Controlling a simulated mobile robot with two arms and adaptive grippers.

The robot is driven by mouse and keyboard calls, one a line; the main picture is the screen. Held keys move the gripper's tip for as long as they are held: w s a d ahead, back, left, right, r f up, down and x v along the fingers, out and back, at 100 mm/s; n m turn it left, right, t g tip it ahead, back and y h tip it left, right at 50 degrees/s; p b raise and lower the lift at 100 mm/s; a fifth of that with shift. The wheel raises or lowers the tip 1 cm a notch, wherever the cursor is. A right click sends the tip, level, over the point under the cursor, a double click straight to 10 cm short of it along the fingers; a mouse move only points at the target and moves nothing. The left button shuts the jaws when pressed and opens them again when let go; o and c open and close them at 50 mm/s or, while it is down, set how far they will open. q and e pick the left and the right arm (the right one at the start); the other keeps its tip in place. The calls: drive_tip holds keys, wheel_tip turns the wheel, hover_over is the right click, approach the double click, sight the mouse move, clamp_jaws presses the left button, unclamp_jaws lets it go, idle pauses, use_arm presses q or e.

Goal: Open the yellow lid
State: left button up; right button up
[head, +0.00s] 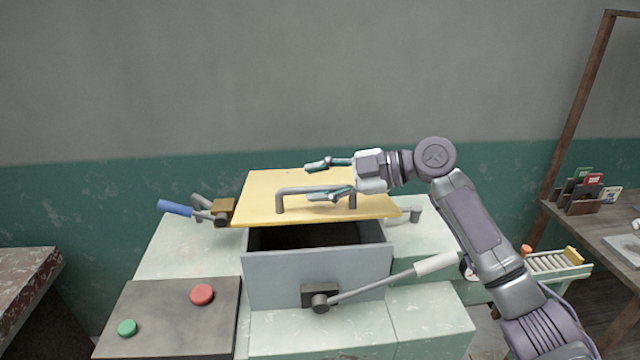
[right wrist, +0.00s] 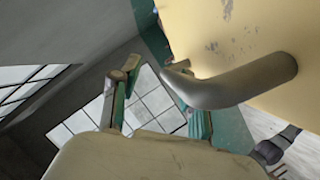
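The yellow lid (head: 262,188) lies over the top of a grey box (head: 268,280). Its front edge stands clear of the box front, and a dark gap shows below it. A grey bar handle (head: 290,192) is on the lid; it also shows large in the right wrist view (right wrist: 240,82). My right gripper (head: 322,179) is at the handle with its fingers spread apart. One finger overlaps the handle bar in the head view; whether it touches, I cannot tell. In the right wrist view the handle partly covers one finger (right wrist: 200,125). My left gripper is out of view.
A lever with a white grip (head: 436,264) sticks out from the box front. A blue-handled lever (head: 175,208) is at left. A dark panel with a red button (head: 202,294) and a green button (head: 127,328) stands front left. A small roller rack (head: 550,262) is at right.

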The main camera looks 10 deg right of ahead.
sight(355, 198)
drive_tip(key=shift+s+d+r, duration=0.1)
drive_tip(key=shift+d+r, duration=0.1)
drive_tip(key=shift+d, duration=0.45)
drive_tip(key=shift+b+v, duration=0.7)
drive_tip(key=shift+v, duration=2.1)
drive_tip(key=shift+f+b+v, duration=0.2)
drive_tip(key=shift+b+v, duration=0.4)
drive_tip(key=shift+v, duration=3.9)
drive_tip(key=shift+s, duration=0.15)
